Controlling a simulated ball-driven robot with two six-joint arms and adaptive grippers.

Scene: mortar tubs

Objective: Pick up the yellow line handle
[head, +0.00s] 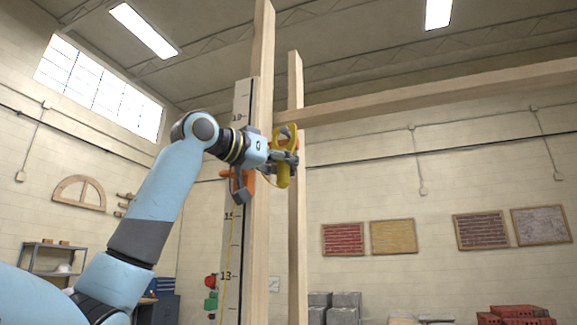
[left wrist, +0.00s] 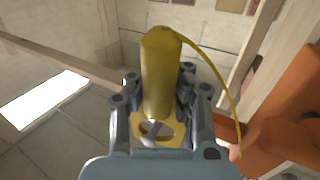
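The yellow line handle (head: 284,171) is high up beside the tall wooden posts in the head view. In the left wrist view the handle (left wrist: 161,75) stands between the two fingers of my left gripper (left wrist: 159,85), which appear to press on both its sides. A thin yellow line (left wrist: 218,75) arcs from its top down to the right, towards an orange body (left wrist: 285,115). My left gripper (head: 288,158) covers part of the handle in the head view. My right gripper is not in view.
A marked gauge board (head: 233,255) and wooden posts (head: 262,215) stand close to my left gripper. An orange tool (head: 242,183) is at the post just below my wrist. A wooden beam (head: 440,93) runs off to the right. Brick panels (head: 343,239) hang on the wall behind.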

